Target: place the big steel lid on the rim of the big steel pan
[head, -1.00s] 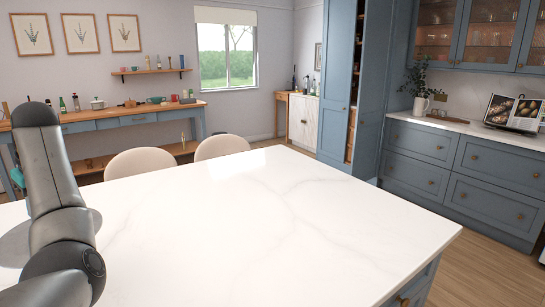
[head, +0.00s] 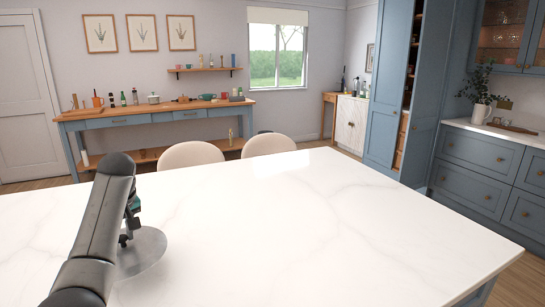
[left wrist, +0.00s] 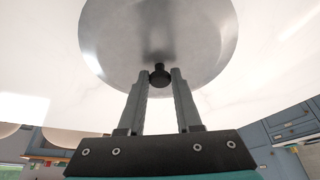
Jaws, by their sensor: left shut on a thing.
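The big steel lid (head: 147,254) is a round grey disc over the white worktop at the left of the head view, partly hidden by my left arm. In the left wrist view the lid (left wrist: 190,40) fills the top middle, with its dark knob (left wrist: 159,77) between my fingertips. My left gripper (left wrist: 162,76) is shut on this knob; in the head view the gripper (head: 127,228) shows just right of my arm. I cannot tell whether the lid touches the worktop. I cannot make out the big steel pan in either view. My right gripper is out of view.
The white island worktop (head: 300,210) is otherwise bare. Two pale chairs (head: 190,154) stand behind its far edge. A wooden-topped side table (head: 165,113) with pots and bottles is at the far wall. Blue cabinets (head: 478,165) stand at the right.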

